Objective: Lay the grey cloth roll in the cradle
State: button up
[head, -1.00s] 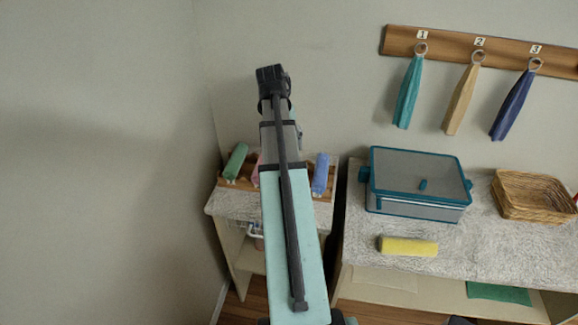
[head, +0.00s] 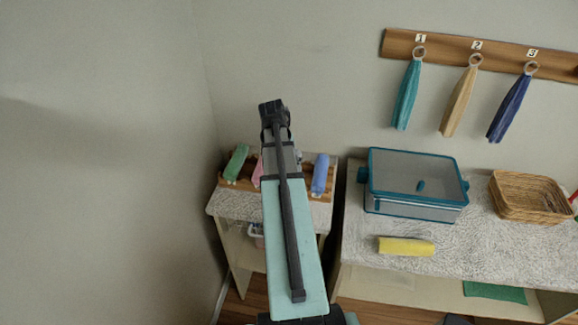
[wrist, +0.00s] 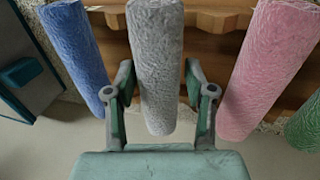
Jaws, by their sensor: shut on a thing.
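The grey cloth roll (wrist: 155,50) stands between the two fingers of my gripper (wrist: 158,85) in the wrist view, and the gripper is shut on it. Behind it is the wooden cradle rack (wrist: 215,50), with a blue roll (wrist: 78,50) to the left and a pink roll (wrist: 270,70) to the right. Whether the grey roll touches the wood cannot be told. In the head view the rack (head: 235,184) sits on the small shelf, and my arm hides the gripper, the grey roll and the rack's middle. The blue roll (head: 320,174) shows right of my arm.
A green roll (head: 236,162) lies at the rack's left end. On the right bench are a lidded teal box (head: 415,185), a yellow roll (head: 406,246) and a wicker basket (head: 530,197). Three towels hang above on a hook board (head: 500,54). A wall stands close on the left.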

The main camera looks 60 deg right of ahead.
jog(key=shift+f, duration=0.55)
jog(key=o, duration=1.2)
jog(key=shift+c, duration=0.2)
jog(key=shift+r, duration=0.1)
jog(key=shift+r, duration=0.6)
jog(key=b+v, duration=0.3)
jog(key=v, duration=0.8)
jog(key=shift+r, duration=0.4)
jog(key=shift+w+r, duration=0.1)
